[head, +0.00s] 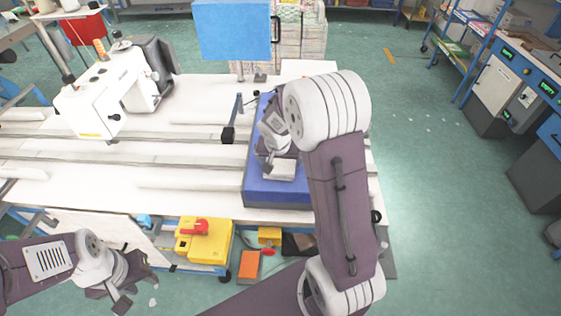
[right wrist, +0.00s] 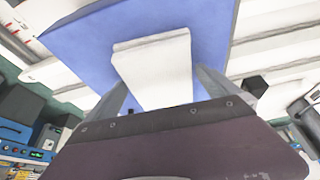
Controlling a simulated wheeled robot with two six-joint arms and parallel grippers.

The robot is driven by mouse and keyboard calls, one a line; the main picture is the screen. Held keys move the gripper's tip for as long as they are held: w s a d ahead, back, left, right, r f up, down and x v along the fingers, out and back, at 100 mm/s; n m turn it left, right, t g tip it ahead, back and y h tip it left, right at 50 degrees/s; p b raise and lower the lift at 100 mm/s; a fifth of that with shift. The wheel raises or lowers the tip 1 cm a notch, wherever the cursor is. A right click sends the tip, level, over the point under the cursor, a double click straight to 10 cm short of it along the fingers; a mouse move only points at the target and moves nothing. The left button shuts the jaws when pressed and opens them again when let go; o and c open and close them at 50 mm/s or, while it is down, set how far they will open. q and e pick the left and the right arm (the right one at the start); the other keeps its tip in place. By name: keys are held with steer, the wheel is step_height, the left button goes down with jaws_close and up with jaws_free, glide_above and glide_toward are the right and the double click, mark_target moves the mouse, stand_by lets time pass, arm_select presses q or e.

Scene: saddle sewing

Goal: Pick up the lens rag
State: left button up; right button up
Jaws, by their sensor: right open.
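The lens rag, a flat white cloth (head: 283,174), lies on the blue mat (head: 262,194) on the table. In the right wrist view the rag (right wrist: 155,68) shows as a pale rectangle on the blue surface. My right gripper (head: 278,160) is right over the rag in the head view, partly hiding it. In the right wrist view its two fingers stand apart, one on each side of the rag, open; whether they touch it is unclear. My left gripper (head: 124,292) is low at the bottom left, away from the rag; its finger gap is unclear.
A white sewing machine (head: 110,92) stands on the left of the table (head: 190,108). A black clamp-like post (head: 231,131) is just left of the mat. A blue panel (head: 232,30) rises at the back. A yellow box (head: 205,241) sits below the table's front edge.

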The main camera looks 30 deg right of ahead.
mark_target(281, 161)
steer(key=shift+w+d+f, duration=0.2)
steer(key=shift+w+f, duration=0.05)
steer(key=shift+f, duration=0.1)
steer(key=shift+s+a+r, duration=0.1)
steer(key=shift+s+r, duration=0.05)
steer(key=c, duration=1.1)
steer(key=shift+r, duration=0.25)
step_height(281, 161, up, 4)
steer(key=s+d+r, duration=0.3)
steer(key=s+r, duration=0.3)
steer(key=s, duration=0.5)
steer(key=shift+d+r, duration=0.15)
steer(key=shift+r, duration=0.1)
steer(key=o, duration=0.8)
steer(key=c, duration=0.6)
